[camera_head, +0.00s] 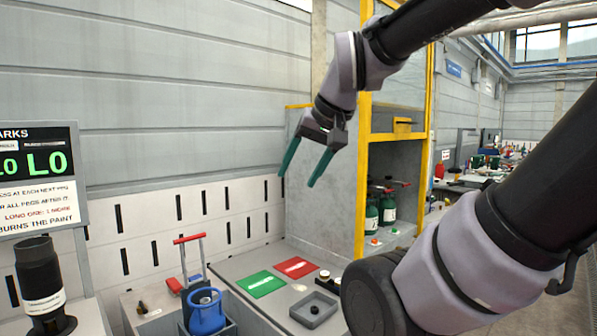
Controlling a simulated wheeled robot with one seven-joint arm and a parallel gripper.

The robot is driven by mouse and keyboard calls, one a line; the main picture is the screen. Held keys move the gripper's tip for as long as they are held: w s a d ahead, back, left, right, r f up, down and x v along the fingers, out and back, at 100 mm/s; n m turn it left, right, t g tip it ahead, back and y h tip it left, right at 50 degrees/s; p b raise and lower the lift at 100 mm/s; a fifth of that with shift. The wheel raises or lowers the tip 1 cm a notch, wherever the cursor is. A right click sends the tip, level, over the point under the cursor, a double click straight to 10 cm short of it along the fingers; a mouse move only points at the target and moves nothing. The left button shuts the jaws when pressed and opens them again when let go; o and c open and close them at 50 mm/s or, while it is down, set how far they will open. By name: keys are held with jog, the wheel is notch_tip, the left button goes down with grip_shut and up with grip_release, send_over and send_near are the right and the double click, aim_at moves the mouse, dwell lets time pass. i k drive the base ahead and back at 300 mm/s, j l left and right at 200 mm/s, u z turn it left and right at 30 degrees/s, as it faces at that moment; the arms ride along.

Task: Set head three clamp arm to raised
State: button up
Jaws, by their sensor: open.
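My gripper (298,178) hangs in the air at the upper middle of the head view. Its two green fingers are apart with nothing between them. It is in front of a grey wall panel, left of the yellow-framed bay. Inside the bay stand dark green cylinders (388,209) with red levers (383,188) above them. These may be clamp arms, but they are small and partly hidden, and I cannot tell which is head three or how it is set. My gripper is apart from them.
A yellow frame post (362,160) edges the bay. A sign (40,180) stands left. My arm blocks the right side.

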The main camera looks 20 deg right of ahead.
aim_at(388, 184)
jog(key=z, duration=1.4)
jog(key=i+l+u, duration=0.1)
jog(key=i+l, duration=0.35)
jog(key=i+l+u, duration=0.1)
jog(key=i+l, duration=0.4)
jog(key=i+l+u, duration=0.15)
jog(key=i+l, duration=0.35)
jog(key=i+l+u, duration=0.1)
jog(key=i+l, duration=0.35)
jog(key=l, duration=0.15)
jog(key=i+l+u, duration=0.1)
jog(key=i+l, duration=0.35)
jog(key=l, duration=0.15)
